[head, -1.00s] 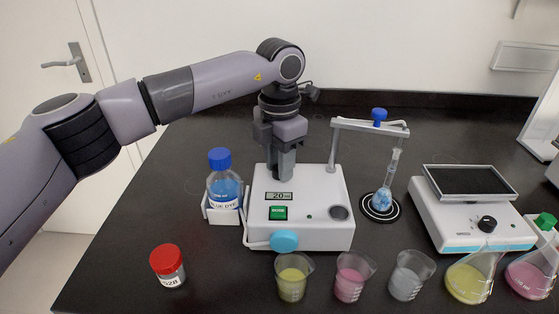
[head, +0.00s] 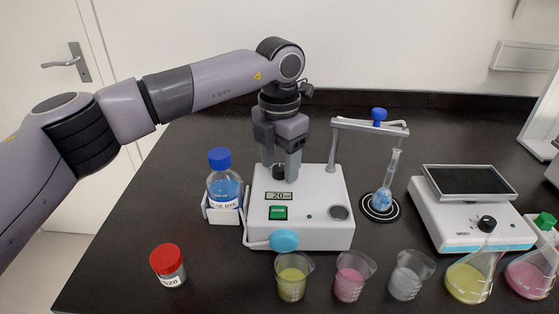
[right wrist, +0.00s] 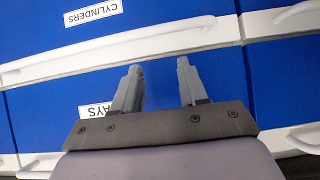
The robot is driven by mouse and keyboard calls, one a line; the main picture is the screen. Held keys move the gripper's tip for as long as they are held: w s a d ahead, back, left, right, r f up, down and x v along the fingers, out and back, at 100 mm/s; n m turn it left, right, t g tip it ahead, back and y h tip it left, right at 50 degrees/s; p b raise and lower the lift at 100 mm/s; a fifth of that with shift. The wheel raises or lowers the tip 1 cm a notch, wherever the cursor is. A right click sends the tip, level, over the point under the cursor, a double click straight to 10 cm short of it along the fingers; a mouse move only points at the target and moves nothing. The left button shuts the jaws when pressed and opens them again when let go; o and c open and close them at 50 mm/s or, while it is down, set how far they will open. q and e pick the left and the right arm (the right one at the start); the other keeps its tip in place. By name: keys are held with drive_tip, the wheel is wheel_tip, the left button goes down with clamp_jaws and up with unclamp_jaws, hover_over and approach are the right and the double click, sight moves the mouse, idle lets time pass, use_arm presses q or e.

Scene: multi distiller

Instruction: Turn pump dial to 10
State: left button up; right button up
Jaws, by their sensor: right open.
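The white pump box (head: 325,232) stands on the dark bench with a small display (head: 278,196) that seems to read 20 ml. A black dial (head: 279,172) sits on its top behind the display. My left gripper (head: 279,176) points down over the dial with its fingers spread, one on each side of it. I cannot tell whether the fingers touch the dial. My right gripper (right wrist: 158,66) shows only in the right wrist view, open and empty in front of blue drawers.
A blue dye bottle (head: 224,190) stands left of the pump, and a stand with a flask (head: 383,200) to its right. Several beakers and flasks line the front. A red-capped jar (head: 168,265) is front left. White drawer handles (right wrist: 130,46) are near my right gripper.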

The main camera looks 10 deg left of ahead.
sight(279, 168)
use_arm(q)
wheel_tip(279, 168, up, 7)
drive_tip(key=shift+r, duration=0.1)
idle(0.5)
